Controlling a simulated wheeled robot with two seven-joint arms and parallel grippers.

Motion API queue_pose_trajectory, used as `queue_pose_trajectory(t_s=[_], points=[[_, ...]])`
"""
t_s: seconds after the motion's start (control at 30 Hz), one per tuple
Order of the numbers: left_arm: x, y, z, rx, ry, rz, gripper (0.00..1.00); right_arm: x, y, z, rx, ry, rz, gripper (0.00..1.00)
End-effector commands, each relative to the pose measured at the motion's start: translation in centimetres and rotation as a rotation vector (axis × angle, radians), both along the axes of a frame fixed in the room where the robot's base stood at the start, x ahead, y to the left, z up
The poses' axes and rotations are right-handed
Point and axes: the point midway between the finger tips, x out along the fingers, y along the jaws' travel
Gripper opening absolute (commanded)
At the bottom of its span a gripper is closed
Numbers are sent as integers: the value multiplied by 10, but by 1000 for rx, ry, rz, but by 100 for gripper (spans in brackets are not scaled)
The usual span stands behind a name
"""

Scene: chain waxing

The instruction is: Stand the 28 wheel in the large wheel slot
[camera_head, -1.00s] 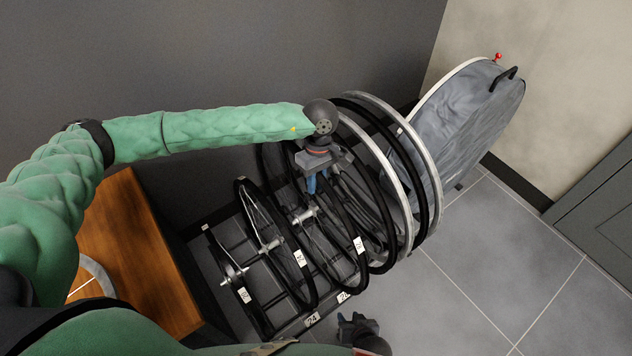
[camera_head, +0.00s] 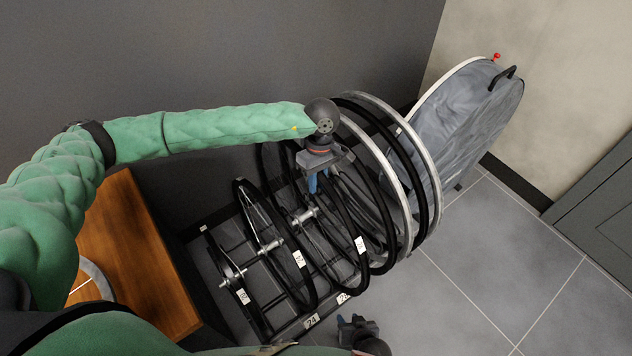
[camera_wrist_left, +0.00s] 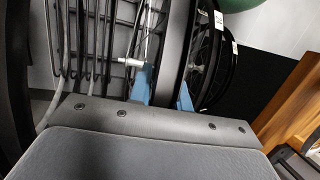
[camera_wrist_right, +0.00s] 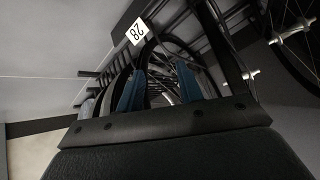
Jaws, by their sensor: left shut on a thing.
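My left gripper (camera_head: 313,184) is shut on the tyre of the 28 wheel (camera_head: 347,218), at its upper part. In the left wrist view a wide dark tyre band (camera_wrist_left: 174,50) runs between the blue fingers (camera_wrist_left: 165,92). The wheel stands upright in the rack, with a white tag (camera_head: 361,245) too small to read. The large wheel slot's sign (camera_head: 344,298) is at the rack's front edge; it reads 28 in the right wrist view (camera_wrist_right: 137,31). The wheel's foot in the slot is not clear. My right gripper (camera_head: 350,322) is open and empty, low before the rack.
Two smaller tagged wheels (camera_head: 283,232) stand to the left, by a sign reading 24 (camera_head: 312,320). Several large rims and tyres (camera_head: 433,180) stand close on the right, before a grey covered bag (camera_head: 465,115). A wooden cabinet (camera_head: 145,265) is left. Floor is clear at right.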

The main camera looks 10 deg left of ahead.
Motion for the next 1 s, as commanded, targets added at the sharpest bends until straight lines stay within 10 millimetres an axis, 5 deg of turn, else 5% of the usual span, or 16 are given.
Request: queue_pose_trajectory(t_s=[0.77,0.8,0.9,1.0], points=[[8,-4,-8,9,5,7,0,1,0,-9,0,0,0,36],[8,-4,-8,9,5,6,21,1,0,-9,0,-1,0,36],[8,-4,-7,8,4,6,40,0,0,-9,0,0,0,36],[8,-5,-6,6,4,5,44,0,0,-9,0,0,0,36]])
